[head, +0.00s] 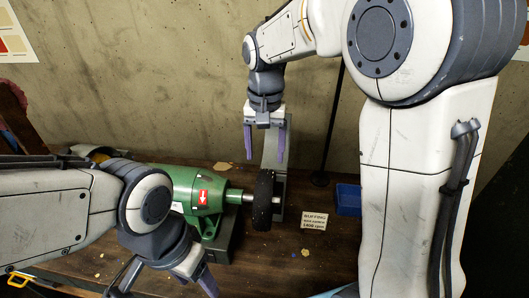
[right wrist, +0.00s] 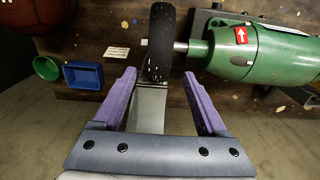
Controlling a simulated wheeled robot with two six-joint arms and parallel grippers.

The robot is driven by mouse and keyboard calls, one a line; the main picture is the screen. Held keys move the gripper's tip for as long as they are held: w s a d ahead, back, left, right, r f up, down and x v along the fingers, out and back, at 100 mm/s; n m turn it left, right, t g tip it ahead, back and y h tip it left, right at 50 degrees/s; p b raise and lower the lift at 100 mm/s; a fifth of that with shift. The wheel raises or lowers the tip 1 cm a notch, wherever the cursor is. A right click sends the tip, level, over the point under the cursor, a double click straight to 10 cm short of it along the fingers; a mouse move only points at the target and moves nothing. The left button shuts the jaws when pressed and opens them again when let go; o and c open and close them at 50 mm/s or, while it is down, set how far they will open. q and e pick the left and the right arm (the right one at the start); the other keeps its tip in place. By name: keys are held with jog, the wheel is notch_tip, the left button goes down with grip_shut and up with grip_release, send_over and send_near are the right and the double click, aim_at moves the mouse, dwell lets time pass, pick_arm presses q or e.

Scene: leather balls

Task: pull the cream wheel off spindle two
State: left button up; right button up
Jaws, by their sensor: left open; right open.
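A green motor (head: 186,187) with a red arrow label stands on the bench, its silver spindle (head: 238,196) pointing right. A dark, speckled wheel (head: 263,200) sits on the spindle; I see no cream wheel, and no spindle number is readable. In the right wrist view the dark wheel (right wrist: 160,45) shows beyond my fingers, with the spindle (right wrist: 188,47) beside it. My right gripper (head: 265,157) is open above and behind the wheel, apart from it; a grey metal guard (right wrist: 149,108) lies between its fingers. My left gripper (head: 196,284) is open at the bottom edge, partly cut off.
A placard (head: 314,220) with buffing text and a blue tray (head: 348,200) are right of the wheel. The right wrist view also shows a green cup (right wrist: 47,68) and a brown leather ball (right wrist: 70,14). A concrete wall (head: 170,80) stands behind the bench. Small scraps litter the wood.

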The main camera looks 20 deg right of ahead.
aim_at(265, 179)
notch_tip(265, 179, down, 10)
jog(key=shift+s+r+p, duration=0.1)
jog(key=shift+r+p, duration=0.05)
jog(key=shift+p, duration=0.65)
grip_shut()
